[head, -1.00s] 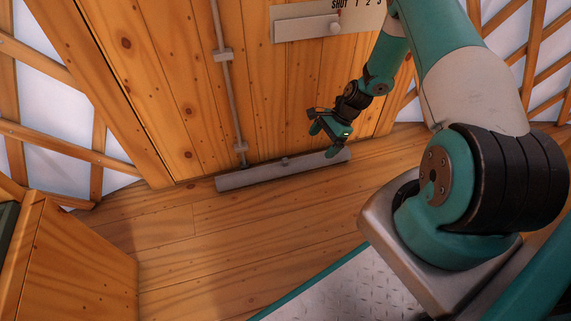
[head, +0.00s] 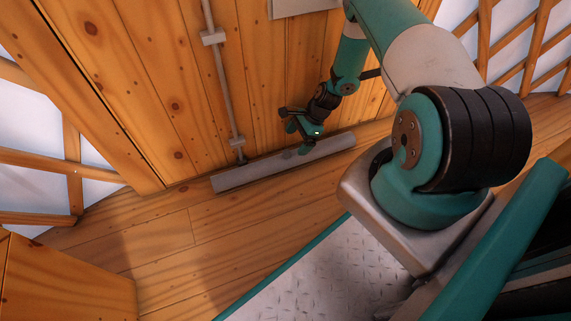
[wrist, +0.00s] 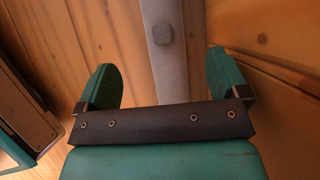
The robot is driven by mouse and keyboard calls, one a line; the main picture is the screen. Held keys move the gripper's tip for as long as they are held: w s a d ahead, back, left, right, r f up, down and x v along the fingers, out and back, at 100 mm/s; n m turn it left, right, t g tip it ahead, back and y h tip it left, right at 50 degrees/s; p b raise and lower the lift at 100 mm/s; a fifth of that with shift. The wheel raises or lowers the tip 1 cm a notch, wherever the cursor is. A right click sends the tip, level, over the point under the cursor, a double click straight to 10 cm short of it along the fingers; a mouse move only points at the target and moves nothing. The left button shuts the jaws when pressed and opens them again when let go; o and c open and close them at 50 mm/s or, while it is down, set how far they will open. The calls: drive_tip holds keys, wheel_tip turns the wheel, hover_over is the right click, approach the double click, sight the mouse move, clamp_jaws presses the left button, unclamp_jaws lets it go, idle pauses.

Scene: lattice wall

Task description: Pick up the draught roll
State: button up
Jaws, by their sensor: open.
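A long grey bar, which I take to be the draught roll (head: 245,176), lies along the foot of the wooden door. A small knob stands near its middle, partly behind my gripper in the head view. My gripper (head: 298,138) is open and empty, just above the bar near that knob. In the wrist view the draught roll (wrist: 172,78) runs up the picture between the two green fingers of my gripper (wrist: 162,68). The knob on it shows ahead of the fingertips. I cannot tell whether the fingers touch the bar.
The plank door (head: 165,85) rises right behind the bar, with a vertical metal rod (head: 224,90) on it. A grey plate (head: 300,8) is cut off at the top. A wooden box (head: 65,285) stands at lower left. The floor (head: 165,232) before the bar is clear.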

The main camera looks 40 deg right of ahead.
sight(288, 151)
drive_tip(key=b+x, duration=0.1)
drive_tip(key=x, duration=0.3)
drive_tip(key=shift+f+b, duration=0.1)
drive_tip(key=shift+b, duration=0.2)
drive_tip(key=b+x, duration=0.4)
drive_tip(key=x, duration=0.1)
drive_tip(key=shift+w+f, duration=0.1)
drive_tip(key=shift+w, duration=0.15)
drive_tip(key=c, duration=1.2)
